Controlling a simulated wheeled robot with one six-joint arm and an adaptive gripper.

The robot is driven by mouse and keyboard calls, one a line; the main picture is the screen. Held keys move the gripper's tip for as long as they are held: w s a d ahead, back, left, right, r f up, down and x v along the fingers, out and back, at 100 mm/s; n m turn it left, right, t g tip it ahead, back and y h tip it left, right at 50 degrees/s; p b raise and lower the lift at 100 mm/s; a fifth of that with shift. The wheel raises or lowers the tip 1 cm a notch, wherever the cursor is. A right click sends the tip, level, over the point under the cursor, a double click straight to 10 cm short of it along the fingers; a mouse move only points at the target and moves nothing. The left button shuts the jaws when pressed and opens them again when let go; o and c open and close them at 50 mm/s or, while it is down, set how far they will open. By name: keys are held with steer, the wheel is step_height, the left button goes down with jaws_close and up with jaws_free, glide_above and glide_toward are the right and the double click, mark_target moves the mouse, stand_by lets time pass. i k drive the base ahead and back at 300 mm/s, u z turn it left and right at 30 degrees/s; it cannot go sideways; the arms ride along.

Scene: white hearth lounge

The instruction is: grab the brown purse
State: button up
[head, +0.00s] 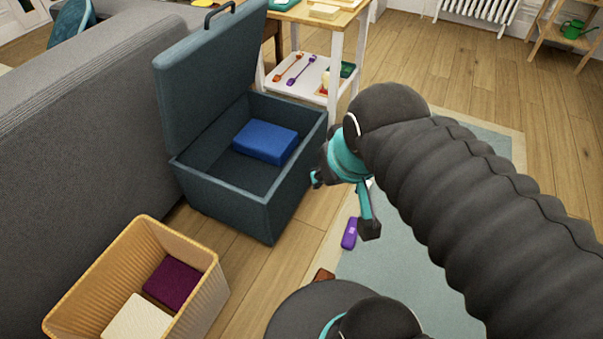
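A small brown item (325,274) lies on the floor at the edge of the rug, partly hidden behind my round base. It may be the brown purse, but too little of it shows to be sure. My gripper (342,206) hangs above the floor and rug, to the right of the blue-grey storage box. Its two fingers are spread apart and nothing shows between them. The brown item is below my gripper in the picture, apart from it.
An open storage box (222,207) holds a blue folded item (265,142). A wicker basket (62,312) holds purple and cream items. A purple object (349,233) lies on the rug (400,262). A grey sofa (75,130) and a white-legged table (334,75) stand nearby.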

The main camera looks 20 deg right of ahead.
mark_target(322, 274)
steer(key=u, duration=0.45)
steer(key=k, duration=1.1)
steer(key=z, duration=0.3)
steer(key=i, duration=0.6)
steer(key=u, duration=2.55)
steer(key=k, duration=0.9)
steer(key=z, duration=0.65)
